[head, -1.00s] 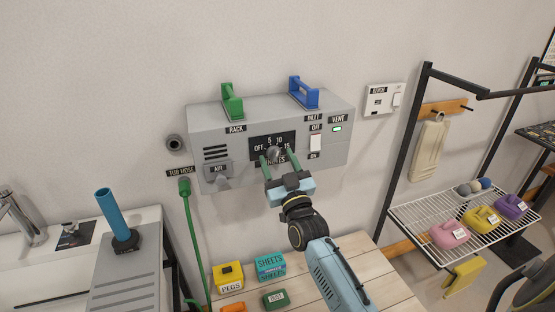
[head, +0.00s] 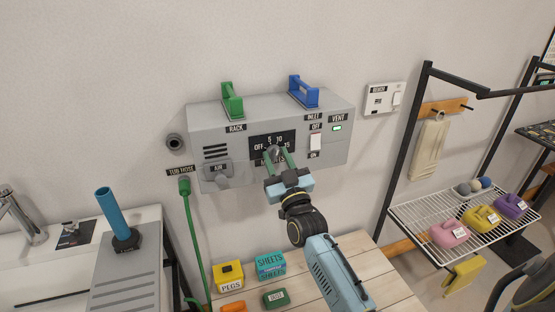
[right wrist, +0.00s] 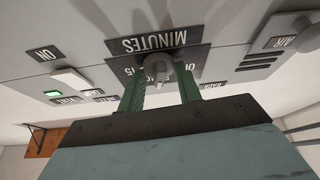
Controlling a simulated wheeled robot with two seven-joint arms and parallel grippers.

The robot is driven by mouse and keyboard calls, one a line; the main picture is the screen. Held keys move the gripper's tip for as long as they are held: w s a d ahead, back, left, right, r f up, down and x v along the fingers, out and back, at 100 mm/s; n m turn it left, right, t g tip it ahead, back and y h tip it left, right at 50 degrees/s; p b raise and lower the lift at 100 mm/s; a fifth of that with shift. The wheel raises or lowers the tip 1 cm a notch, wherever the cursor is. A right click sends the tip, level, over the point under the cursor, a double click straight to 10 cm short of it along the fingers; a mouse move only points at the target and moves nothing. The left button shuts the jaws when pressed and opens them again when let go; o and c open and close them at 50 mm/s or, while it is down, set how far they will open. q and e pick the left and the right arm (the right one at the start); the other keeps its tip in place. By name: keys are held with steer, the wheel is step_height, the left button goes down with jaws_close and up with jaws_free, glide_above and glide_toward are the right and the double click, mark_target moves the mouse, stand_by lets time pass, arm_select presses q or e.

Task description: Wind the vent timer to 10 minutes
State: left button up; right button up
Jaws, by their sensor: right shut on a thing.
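The vent timer is a grey knob (head: 274,152) on a black dial plate (head: 259,143) marked OFF, 5, 10, 15 and MINUTES, on the front of a grey wall unit. My right gripper (head: 277,157) reaches it from below, its green fingers shut on the knob's sides. In the right wrist view the knob (right wrist: 158,70) sits between the two fingers (right wrist: 160,87), and the plate's lettering is upside down. The fingers hide part of the dial, and I cannot tell which mark the knob points at. My left gripper is not in view.
The grey unit (head: 325,165) also carries a white INLET switch (head: 315,142), a green VENT light (head: 337,129), an AIR knob (head: 219,176), and green (head: 232,101) and blue (head: 303,93) handles on top. A wooden table (head: 330,275) with small boxes lies below.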

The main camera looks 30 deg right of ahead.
stand_by(0.9)
steer(key=o, duration=0.9)
steer(key=shift+o, duration=0.2)
steer(key=b+v, duration=0.1)
steer(key=v, duration=1.2)
steer(key=shift+s, duration=0.2)
steer(key=shift+f, duration=0.1)
